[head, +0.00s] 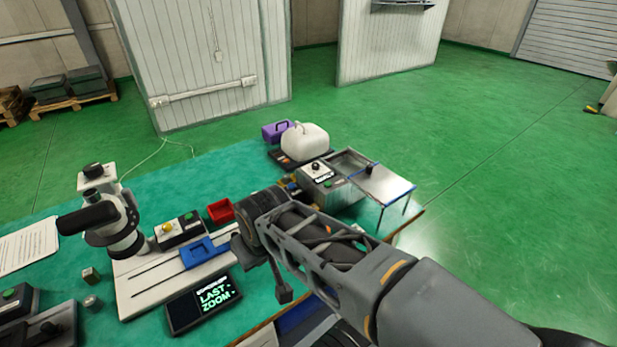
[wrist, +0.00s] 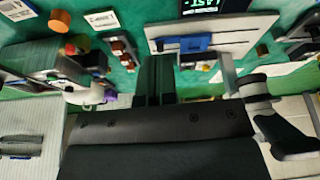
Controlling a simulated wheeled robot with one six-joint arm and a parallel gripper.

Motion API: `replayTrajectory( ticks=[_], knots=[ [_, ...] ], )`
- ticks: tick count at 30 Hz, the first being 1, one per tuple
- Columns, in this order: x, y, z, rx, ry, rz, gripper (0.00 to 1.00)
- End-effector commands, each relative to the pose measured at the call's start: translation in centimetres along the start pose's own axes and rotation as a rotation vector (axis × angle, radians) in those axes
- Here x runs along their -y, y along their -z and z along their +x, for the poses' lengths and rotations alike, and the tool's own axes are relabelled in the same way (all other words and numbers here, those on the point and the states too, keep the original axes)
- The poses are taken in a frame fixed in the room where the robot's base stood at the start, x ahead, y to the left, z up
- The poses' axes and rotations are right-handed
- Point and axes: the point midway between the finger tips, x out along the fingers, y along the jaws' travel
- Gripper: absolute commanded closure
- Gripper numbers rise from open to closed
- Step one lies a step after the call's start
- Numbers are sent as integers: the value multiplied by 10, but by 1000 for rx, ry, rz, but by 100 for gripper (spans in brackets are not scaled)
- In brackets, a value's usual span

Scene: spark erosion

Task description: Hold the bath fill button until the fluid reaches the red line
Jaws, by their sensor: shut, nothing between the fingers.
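A grey machine box (head: 318,190) with a black knob, a label and a green button stands at the table's right end. A metal tray-like bath (head: 390,187) adjoins it. A red line and the fluid level cannot be made out. Which button is the bath fill button cannot be read. My gripper (wrist: 156,80) is shut and empty, apart from the buttons. In the head view my arm crosses in front of the table, and the fingertips are not clear.
A white plate with a blue slide (head: 200,252) and a display (head: 203,303) lie left of my arm. A microscope (head: 115,215), button box (head: 180,230) and red bin (head: 220,211) stand nearby. A white canister (head: 304,143) and purple case (head: 274,131) are behind.

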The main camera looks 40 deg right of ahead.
Motion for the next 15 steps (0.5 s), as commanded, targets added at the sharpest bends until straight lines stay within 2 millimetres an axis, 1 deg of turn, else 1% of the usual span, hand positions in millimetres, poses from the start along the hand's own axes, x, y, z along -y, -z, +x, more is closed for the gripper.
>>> replayTrajectory(
  ticks=[11,13,15],
  knots=[
    [0,0,0,-1,0,2,100],
    [-2,6,-1,-6,-1,18,100],
    [-6,20,-1,-18,-3,55,100]
  ],
)
